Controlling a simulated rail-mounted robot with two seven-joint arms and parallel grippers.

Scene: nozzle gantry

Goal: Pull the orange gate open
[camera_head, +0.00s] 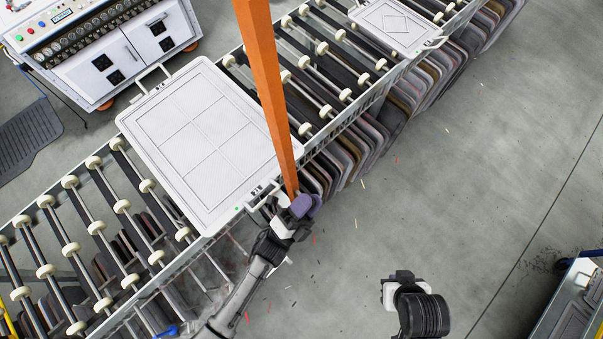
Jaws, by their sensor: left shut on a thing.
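The orange gate (264,80) is a long bar that runs from the top edge down across the roller conveyor, ending near the conveyor's front rail. My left gripper (291,209) is at its lower end, shut on it. A purple piece (306,206) shows right at the gripper; I cannot tell if it is the gate's handle. The gripper hides the exact contact. My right gripper (402,282) hangs over the bare floor at lower right, apart from everything; its fingers are not clear.
A white framed panel (205,140) with handles lies on the conveyor (120,205) just left of the gate. A smaller white panel (395,25) lies farther up right. Several padded boards (400,100) hang below the front rail. The grey floor (460,190) at right is mostly clear.

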